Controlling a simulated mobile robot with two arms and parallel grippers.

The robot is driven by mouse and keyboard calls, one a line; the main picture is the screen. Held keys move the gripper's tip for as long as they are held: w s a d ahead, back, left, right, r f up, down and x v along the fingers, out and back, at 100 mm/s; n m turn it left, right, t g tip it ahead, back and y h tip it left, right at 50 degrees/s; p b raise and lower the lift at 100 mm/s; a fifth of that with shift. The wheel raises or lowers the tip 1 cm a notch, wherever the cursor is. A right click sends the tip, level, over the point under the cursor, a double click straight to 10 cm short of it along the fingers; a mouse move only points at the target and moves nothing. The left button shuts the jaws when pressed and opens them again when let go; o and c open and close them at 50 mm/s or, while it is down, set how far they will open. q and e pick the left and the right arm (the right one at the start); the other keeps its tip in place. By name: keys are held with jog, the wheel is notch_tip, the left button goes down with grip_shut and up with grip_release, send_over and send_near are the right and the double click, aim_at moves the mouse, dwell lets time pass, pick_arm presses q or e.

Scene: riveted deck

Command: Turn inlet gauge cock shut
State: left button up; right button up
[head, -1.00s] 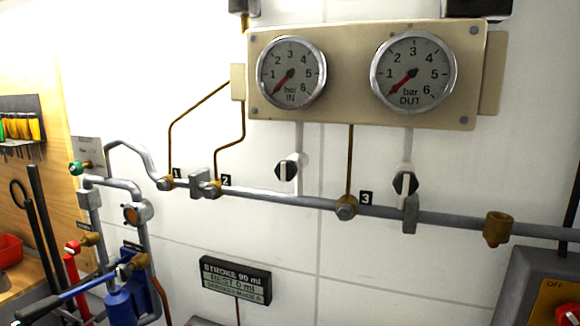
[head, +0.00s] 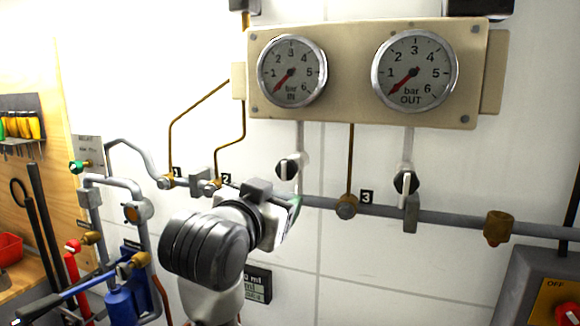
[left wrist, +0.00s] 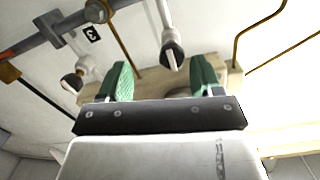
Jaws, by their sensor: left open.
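The inlet gauge cock (head: 288,170) is a black knob with a pale upright bar, on the pipe below the IN gauge (head: 291,71). That gauge's red needle points to the lower left. My left gripper (head: 294,208) is just below the cock in the head view, mostly hidden behind my own wrist. In the left wrist view its two green fingers (left wrist: 164,78) are spread apart and empty. The cock (left wrist: 172,50) shows beyond them, between their lines and apart from them. My right gripper is not in view.
The outlet cock (head: 405,183) hangs below the OUT gauge (head: 414,71) to the right. A grey horizontal pipe (head: 450,218) with brass fittings runs along the white wall under both cocks. Thin brown tubes rise to the gauge panel (head: 345,80). The display box (head: 257,284) is partly covered.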

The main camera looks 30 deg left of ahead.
aim_at(284, 171)
pick_arm(q)
jog(key=r+p, duration=0.2)
jog(key=w+a+r+p, duration=0.1)
jog(key=shift+w+r+y, duration=0.1)
jog(key=shift+r+y, duration=0.05)
jog(key=shift+y, duration=0.15)
jog(key=shift+t, duration=0.3)
jog(key=p+x, duration=0.1)
jog(key=x, duration=0.3)
jog(key=p+x, duration=0.1)
jog(key=x, duration=0.3)
jog(key=shift+w+f, duration=0.15)
jog(key=shift+f, duration=0.1)
jog(key=c, duration=0.9)
